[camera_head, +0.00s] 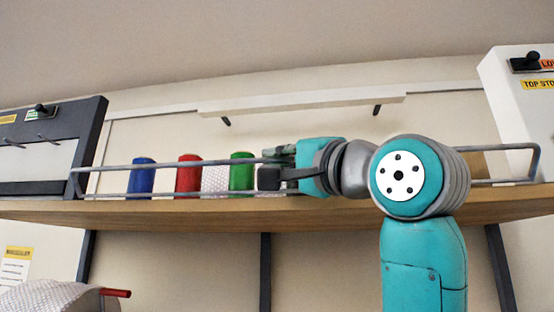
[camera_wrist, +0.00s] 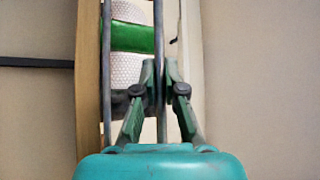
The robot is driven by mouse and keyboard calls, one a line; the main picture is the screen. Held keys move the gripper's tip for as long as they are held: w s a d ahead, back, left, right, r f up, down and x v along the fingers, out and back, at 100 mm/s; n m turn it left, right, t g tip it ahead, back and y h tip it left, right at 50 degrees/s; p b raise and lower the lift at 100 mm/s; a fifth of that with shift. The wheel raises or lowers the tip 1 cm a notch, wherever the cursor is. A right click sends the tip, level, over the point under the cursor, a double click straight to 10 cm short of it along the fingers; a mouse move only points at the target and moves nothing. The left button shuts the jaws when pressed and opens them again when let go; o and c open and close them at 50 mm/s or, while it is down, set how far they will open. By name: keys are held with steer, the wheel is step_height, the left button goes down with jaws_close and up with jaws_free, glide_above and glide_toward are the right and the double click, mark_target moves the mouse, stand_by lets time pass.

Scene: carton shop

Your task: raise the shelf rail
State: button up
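The shelf rail (camera_head: 130,165) is a thin grey metal bar. It runs along the front of the wooden shelf (camera_head: 160,215), with a second bar lower down. My gripper (camera_head: 271,164) reaches in from the right at rail height, left of the middle of the shelf. In the wrist view, the rail's upper bar (camera_wrist: 159,25) passes between the tips of my gripper (camera_wrist: 160,70). The two fingers lean together and appear closed around the bar. Part of the rail is hidden behind my arm.
Behind the rail stand blue (camera_head: 142,177), red (camera_head: 188,175) and green (camera_head: 242,173) rolls, with a white textured one among them. A dark-framed panel (camera_head: 95,130) stands at the left, a white panel (camera_head: 515,110) at the right. A white ledge (camera_head: 300,99) hangs above.

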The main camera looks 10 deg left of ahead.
steer(key=o, duration=0.4)
steer(key=v, duration=1.2)
steer(key=shift+f, duration=0.1)
steer(key=shift+w, duration=0.1)
